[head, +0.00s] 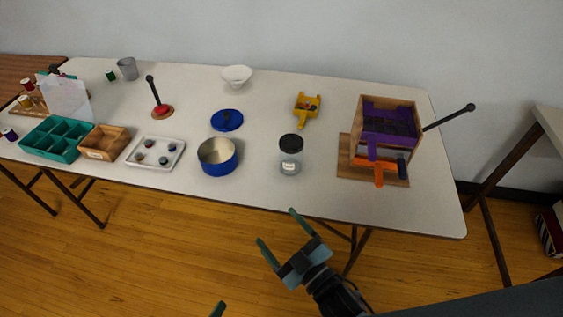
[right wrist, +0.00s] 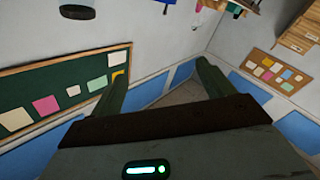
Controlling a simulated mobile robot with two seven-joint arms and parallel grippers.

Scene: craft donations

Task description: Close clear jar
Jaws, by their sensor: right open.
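The clear jar (head: 290,162) stands upright on the white table (head: 330,200), near its front edge. I cannot tell whether the lid is fastened. My right gripper (head: 280,226) is open and empty in front of the table, below the jar in the head view and apart from it. Its open fingers also show in the right wrist view (right wrist: 165,85), with nothing between them. Only a green fingertip (head: 218,309) of my left gripper shows at the bottom edge.
A blue pot (head: 218,158) stands left of the jar, with its blue lid (head: 227,120) behind it. A wooden box with purple and orange parts (head: 388,133) stands to the right. Table around the jar is clear.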

